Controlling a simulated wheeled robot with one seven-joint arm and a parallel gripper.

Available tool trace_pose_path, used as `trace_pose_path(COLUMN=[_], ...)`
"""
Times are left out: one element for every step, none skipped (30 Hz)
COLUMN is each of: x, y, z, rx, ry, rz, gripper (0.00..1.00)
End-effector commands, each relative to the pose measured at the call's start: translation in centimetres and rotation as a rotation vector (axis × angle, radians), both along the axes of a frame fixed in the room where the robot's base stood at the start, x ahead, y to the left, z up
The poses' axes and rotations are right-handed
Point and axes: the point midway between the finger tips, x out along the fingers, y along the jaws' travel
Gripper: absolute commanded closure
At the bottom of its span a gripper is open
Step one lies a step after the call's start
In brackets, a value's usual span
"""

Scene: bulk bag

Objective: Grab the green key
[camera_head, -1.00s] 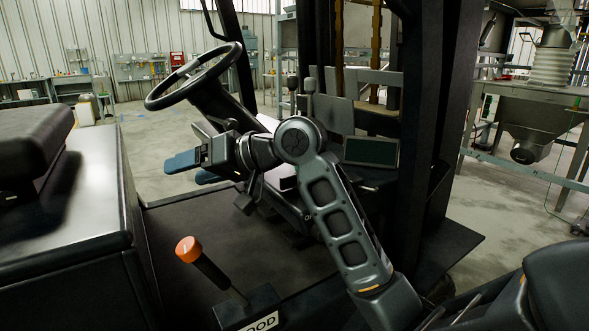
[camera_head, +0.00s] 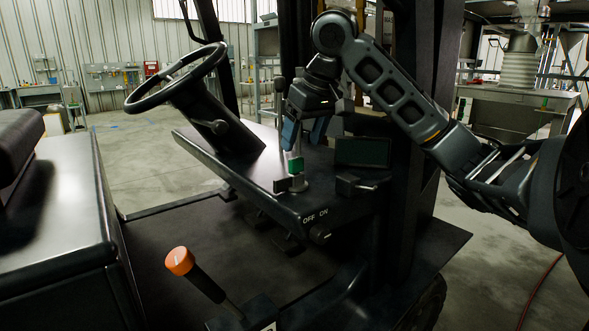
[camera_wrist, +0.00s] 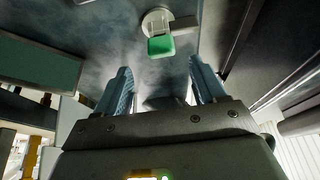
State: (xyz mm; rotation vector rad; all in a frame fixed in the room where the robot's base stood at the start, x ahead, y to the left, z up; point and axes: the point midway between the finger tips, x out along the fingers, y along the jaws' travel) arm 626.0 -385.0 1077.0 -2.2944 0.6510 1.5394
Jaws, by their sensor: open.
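The green key (camera_head: 296,166) stands on the dark dashboard of a forklift, right of the steering wheel. It also shows in the wrist view as a green block (camera_wrist: 161,45) beside a pale round base. My gripper (camera_head: 304,134) points down just above the key in the head view, its blue fingers close to the key's top. In the wrist view the two blue fingers (camera_wrist: 160,80) are spread apart with nothing between them, and the key lies beyond their tips. From these views I cannot tell whether a finger touches the key.
The steering wheel (camera_head: 178,76) is left of my gripper. An orange-topped lever (camera_head: 180,261) rises from below. The dark mast post stands close behind my arm.

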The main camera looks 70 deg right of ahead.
Motion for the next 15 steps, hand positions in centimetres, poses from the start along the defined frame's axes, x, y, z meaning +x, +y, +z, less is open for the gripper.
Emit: trace_pose_path(x=[0.2, 0.3, 0.4, 0.5, 0.6, 0.7, 0.8, 0.9, 1.1, 1.2, 1.3, 1.5, 1.7, 1.8, 1.9], y=[-0.1, -0.1, -0.2, -0.2, -0.2, -0.3, -0.4, -0.4, -0.5, -0.5, -0.6, -0.7, -0.8, -0.8, -0.9], z=[-0.7, -1.0, -1.3, -1.5, -1.8, -2.3, -2.7, -3.2, -3.7, -4.2, -4.6, -5.0, -5.3, -5.5, -5.7], rx=[0.002, 0.002, 0.002, 0.001, 0.001, 0.001, 0.0, 0.0, 0.0, 0.0, 0.001, 0.002, 0.001, 0.001, 0.001], ry=[0.0, 0.0, -0.001, -0.001, 0.0, 0.0, 0.0, 0.0, 0.0, 0.0, -0.001, -0.001, -0.002, -0.003, -0.003], rz=[0.0, 0.0, 0.0, -0.001, 0.0, 0.0, -0.001, 0.0, -0.001, -0.001, -0.001, 0.0, 0.0, 0.0, 0.001], gripper=[0.3, 0.3, 0.3, 0.3, 0.3, 0.3, 0.3, 0.3, 0.3, 0.3, 0.3, 0.3, 0.3, 0.3, 0.3])
